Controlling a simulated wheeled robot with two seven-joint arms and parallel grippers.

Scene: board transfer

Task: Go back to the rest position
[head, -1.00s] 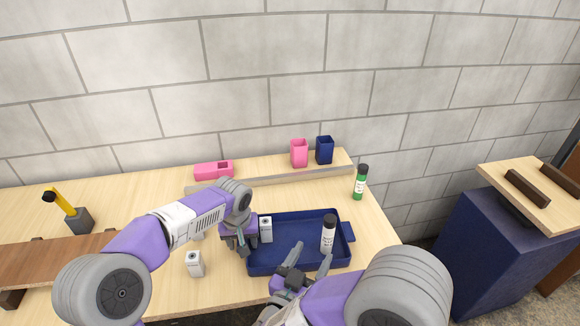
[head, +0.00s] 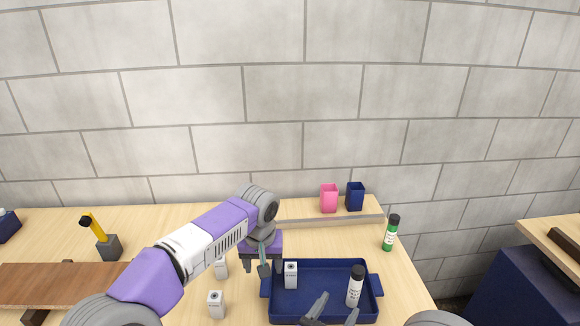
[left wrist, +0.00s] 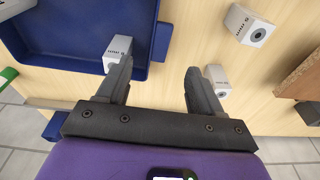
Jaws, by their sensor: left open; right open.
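My left gripper (head: 262,268) is open, just left of the navy tray (head: 374,308); its open, empty fingers show in the left wrist view (left wrist: 160,82). A white box (head: 290,277) stands in the tray at its left side, and a white bottle with a black cap (head: 354,290) stands at its right. My right gripper (head: 335,312) is open at the tray's front, low in the head view; its arm is mostly out of frame. Two more white boxes stand on the table left of the tray, one in front (head: 216,306) and one partly hidden behind my left arm (head: 221,269).
A yellow-handled tool in a grey block (head: 108,247) and a brown board (head: 60,284) are at the left.

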